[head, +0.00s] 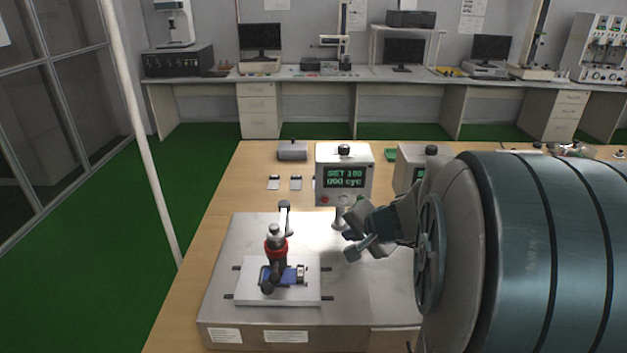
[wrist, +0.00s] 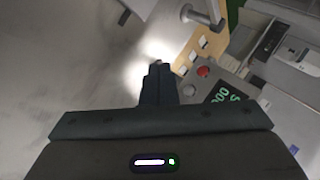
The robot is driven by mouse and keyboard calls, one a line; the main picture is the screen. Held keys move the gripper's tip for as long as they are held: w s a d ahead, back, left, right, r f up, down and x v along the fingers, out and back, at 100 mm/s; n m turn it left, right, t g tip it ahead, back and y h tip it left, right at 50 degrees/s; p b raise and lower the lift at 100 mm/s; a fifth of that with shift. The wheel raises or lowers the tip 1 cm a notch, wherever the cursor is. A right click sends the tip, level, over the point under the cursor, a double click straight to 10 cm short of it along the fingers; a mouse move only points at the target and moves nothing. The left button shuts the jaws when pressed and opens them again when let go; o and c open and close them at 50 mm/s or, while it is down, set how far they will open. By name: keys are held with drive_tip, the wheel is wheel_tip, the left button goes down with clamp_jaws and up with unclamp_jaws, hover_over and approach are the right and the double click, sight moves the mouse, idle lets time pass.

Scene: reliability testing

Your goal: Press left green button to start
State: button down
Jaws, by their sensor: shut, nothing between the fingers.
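A grey control box (head: 344,165) with a lit green display reading "SET 100" and "000 cyc" stands behind the test platform. Its lower front has a red button (head: 326,199) at left and a pale round button (head: 345,200) beside it. I cannot make out a clearly green button. In the wrist view the red button (wrist: 203,72) and the pale button (wrist: 188,90) lie right of my fingers. My gripper (head: 350,246) is shut and empty, in front of and below this box, apart from it. It shows in the wrist view too (wrist: 158,68).
A second control box (head: 409,165) is partly hidden by my arm. A test rig with a red collar (head: 276,248) and blue part stands on the grey platform (head: 225,262) at left. Small white cards (head: 295,183) lie on the wooden table (head: 235,185). The platform around my gripper looks clear.

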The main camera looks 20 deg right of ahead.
sight(341, 191)
drive_tip(key=w+d+f+m+t+h, duration=0.1)
drive_tip(key=d+m, duration=0.2)
drive_tip(key=d, duration=0.2)
drive_tip(key=shift+w+d+f, duration=0.3)
drive_tip(key=shift+f, duration=0.05)
drive_tip(key=w+d+p, duration=0.2)
drive_tip(key=w, duration=0.6)
drive_tip(key=shift+w+d, duration=0.2)
drive_tip(key=shift+w, duration=0.05)
drive_tip(key=shift+w, duration=0.1)
idle(1.7)
drive_tip(key=shift+w+d, duration=0.1)
drive_tip(key=shift+w, duration=0.2)
